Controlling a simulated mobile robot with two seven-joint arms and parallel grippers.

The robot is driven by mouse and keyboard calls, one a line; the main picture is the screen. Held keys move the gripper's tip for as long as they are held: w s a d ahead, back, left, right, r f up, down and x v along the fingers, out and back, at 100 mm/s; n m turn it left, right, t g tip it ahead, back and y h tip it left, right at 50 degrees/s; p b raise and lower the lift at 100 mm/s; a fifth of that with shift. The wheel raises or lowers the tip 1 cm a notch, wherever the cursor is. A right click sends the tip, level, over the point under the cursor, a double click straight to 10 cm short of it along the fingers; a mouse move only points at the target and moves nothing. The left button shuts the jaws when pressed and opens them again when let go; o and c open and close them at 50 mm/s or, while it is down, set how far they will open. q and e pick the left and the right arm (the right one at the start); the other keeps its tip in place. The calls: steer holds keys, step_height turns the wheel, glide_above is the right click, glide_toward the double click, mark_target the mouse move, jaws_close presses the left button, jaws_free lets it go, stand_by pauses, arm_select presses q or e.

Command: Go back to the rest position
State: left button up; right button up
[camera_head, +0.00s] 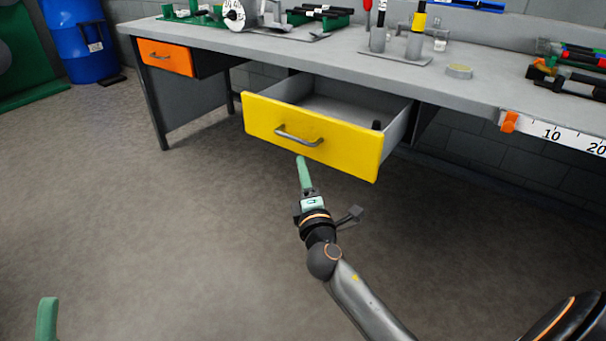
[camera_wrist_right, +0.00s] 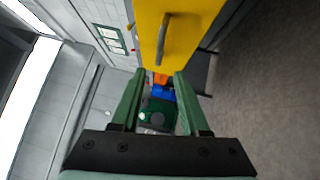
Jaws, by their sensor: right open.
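My right gripper (camera_head: 304,172) is in front of the open yellow drawer (camera_head: 305,136), just below its metal handle (camera_head: 299,136) in the head view. In the right wrist view its two green fingers (camera_wrist_right: 158,88) are apart with nothing between them. The drawer's yellow front (camera_wrist_right: 180,28) and handle (camera_wrist_right: 163,40) lie beyond the fingertips there, apart from them. In the head view a green finger of my left gripper (camera_head: 47,318) shows at the lower left edge. The rest of the left gripper is out of frame.
The yellow drawer sticks out from under the grey workbench (camera_head: 310,48); a small dark item (camera_head: 377,125) is inside. An orange drawer (camera_head: 165,57) sits at the bench's left. Tools stand on the bench top. A blue barrel (camera_head: 82,40) stands at the back left. The floor (camera_head: 180,230) is clear.

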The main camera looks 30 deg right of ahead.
stand_by(0.3)
